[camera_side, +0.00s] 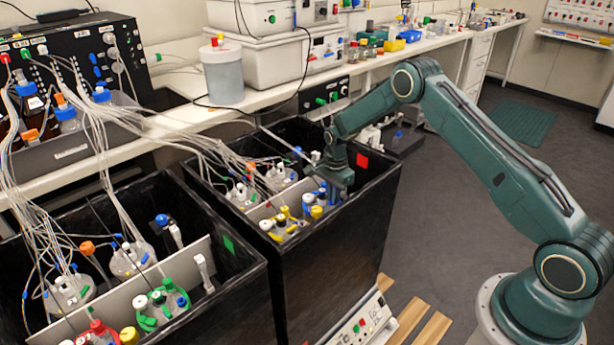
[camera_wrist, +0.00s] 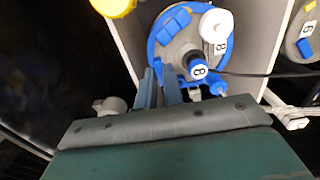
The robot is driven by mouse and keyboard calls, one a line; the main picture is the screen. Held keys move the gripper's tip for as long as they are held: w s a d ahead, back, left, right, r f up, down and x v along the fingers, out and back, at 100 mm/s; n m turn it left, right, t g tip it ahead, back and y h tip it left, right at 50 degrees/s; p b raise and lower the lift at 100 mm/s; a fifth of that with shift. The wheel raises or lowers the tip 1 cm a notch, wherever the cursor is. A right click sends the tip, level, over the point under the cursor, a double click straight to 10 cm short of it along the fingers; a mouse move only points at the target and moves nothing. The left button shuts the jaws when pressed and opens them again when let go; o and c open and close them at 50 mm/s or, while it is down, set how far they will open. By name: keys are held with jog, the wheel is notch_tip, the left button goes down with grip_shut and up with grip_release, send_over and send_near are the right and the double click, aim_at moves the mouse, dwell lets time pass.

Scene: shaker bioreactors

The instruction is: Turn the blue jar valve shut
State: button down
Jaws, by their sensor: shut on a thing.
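The blue jar (camera_wrist: 222,50) stands in the black box, with a blue rim, a blue cap block, a white cap and a dark blue cap marked 8. In the side view the blue jar (camera_side: 310,199) is partly hidden behind my gripper (camera_side: 328,190). In the wrist view my gripper (camera_wrist: 160,84) reaches the near left edge of the jar's rim. Its two narrow fingers are close together, shut on the blue jar valve. The valve is mostly hidden between them. I cannot tell how far it is turned.
A yellow-capped jar (camera_side: 284,225) stands beside the blue jar. A white divider (camera_side: 262,208) and the black box wall (camera_side: 350,215) bound the space. Several thin tubes (camera_side: 195,150) run in from the left. A second black box (camera_side: 225,275) holds more jars.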

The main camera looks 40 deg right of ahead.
jog(key=c, duration=1.5)
grip_release()
jog(key=shift+r, duration=0.15)
notch_tip(320, 180, up, 14)
jog(key=shift+f, duration=0.25)
jog(key=s+a+r+n+t, duration=0.1)
jog(key=s+a+r+n, duration=0.3)
jog(key=s+r, duration=0.55)
jog(key=s+a+r+n+t, duration=0.2)
jog(key=s+a+r+n, duration=0.3)
jog(key=r, duration=0.7)
jog(key=s+a+n+t, duration=0.1)
jog(key=s+n, duration=0.2)
jog(key=s, duration=0.4)
jog(key=s+a+n, duration=0.1)
jog(key=s+n, duration=0.2)
jog(key=s, duration=0.5)
jog(key=s+a+r+n+t, duration=0.1)
jog(key=s+a+n, duration=0.1)
jog(key=s, duration=0.5)
jog(key=shift+s+n+t, duration=0.3)
jog(key=shift+s+n, duration=0.1)
jog(key=shift+n, duration=0.2)
